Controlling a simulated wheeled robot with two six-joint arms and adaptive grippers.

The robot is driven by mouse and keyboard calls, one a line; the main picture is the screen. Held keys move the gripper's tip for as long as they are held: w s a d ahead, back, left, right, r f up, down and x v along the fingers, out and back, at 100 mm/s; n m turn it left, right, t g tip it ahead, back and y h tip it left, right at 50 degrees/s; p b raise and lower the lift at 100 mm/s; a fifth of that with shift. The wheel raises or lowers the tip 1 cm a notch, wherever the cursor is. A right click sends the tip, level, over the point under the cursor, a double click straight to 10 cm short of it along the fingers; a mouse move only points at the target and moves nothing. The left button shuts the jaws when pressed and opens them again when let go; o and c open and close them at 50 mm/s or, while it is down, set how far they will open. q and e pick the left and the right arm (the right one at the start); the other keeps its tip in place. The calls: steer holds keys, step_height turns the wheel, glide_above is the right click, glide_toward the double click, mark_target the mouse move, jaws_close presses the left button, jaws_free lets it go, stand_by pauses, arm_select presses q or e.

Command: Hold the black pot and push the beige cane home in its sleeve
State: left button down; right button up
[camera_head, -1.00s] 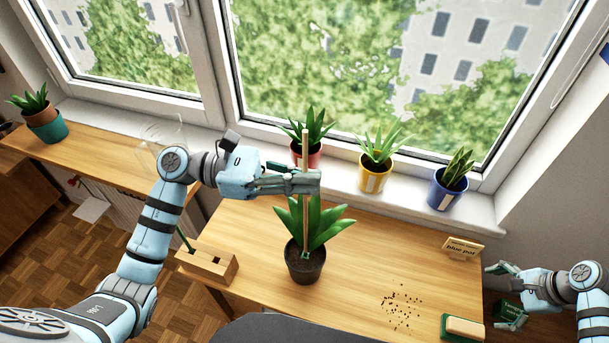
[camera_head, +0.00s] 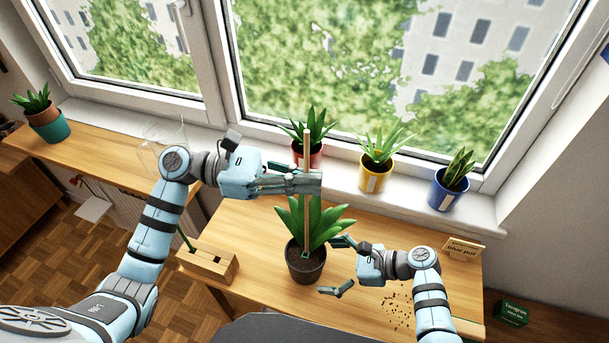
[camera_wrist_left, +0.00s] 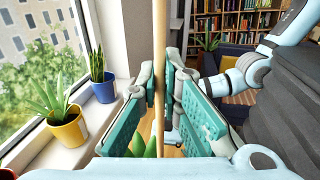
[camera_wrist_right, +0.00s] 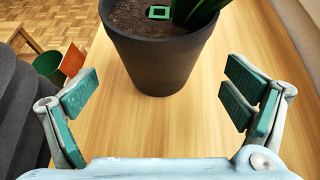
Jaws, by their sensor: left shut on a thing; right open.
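The black pot (camera_head: 304,268) stands on the table with a broad-leaved plant; its dark side fills the top of the right wrist view (camera_wrist_right: 155,60). The beige cane (camera_head: 307,148) is upright above it. My left gripper (camera_head: 307,183) is shut on the cane, which also shows between its pads in the left wrist view (camera_wrist_left: 159,90). The green square sleeve (camera_head: 304,255) sits in the soil; no cane shows in it in the right wrist view (camera_wrist_right: 160,12). My right gripper (camera_head: 336,267) is open beside the pot, fingers pointing at it, apart from it.
A wooden block (camera_head: 208,262) with holes stands left of the pot. Red (camera_head: 312,153), yellow (camera_head: 374,174) and blue (camera_head: 447,190) pots line the sill. Crumbs (camera_head: 398,308) lie near my right arm. A green box (camera_head: 511,313) is beyond the table.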

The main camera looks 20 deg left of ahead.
steer(key=x, duration=0.5)
steer(key=shift+a+f, duration=0.15)
steer(key=shift+a, duration=0.1)
steer(key=shift+c, duration=0.6)
steer(key=c, duration=0.7)
steer(key=shift+c, duration=0.2)
